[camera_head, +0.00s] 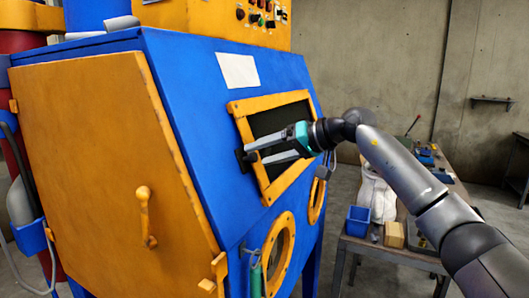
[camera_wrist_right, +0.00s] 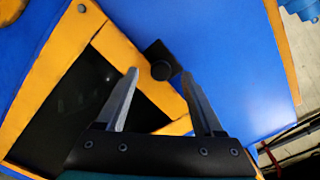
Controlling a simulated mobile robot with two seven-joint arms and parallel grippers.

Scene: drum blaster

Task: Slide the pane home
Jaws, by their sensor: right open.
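The pane (camera_head: 268,121) is dark and sits in a yellow window frame (camera_head: 280,186) on the sloping blue face of the blasting cabinet. It also shows dark in the right wrist view (camera_wrist_right: 65,105). My right gripper (camera_head: 255,153) is open in front of the window. My left gripper is out of view.
The orange cabinet door (camera_head: 100,160) with its handle (camera_head: 146,215) fills the left. Round yellow-rimmed ports (camera_head: 288,222) lie below the window. A bench on the right holds a blue bin (camera_head: 357,222), a white sack (camera_head: 377,190) and a small block (camera_head: 392,235).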

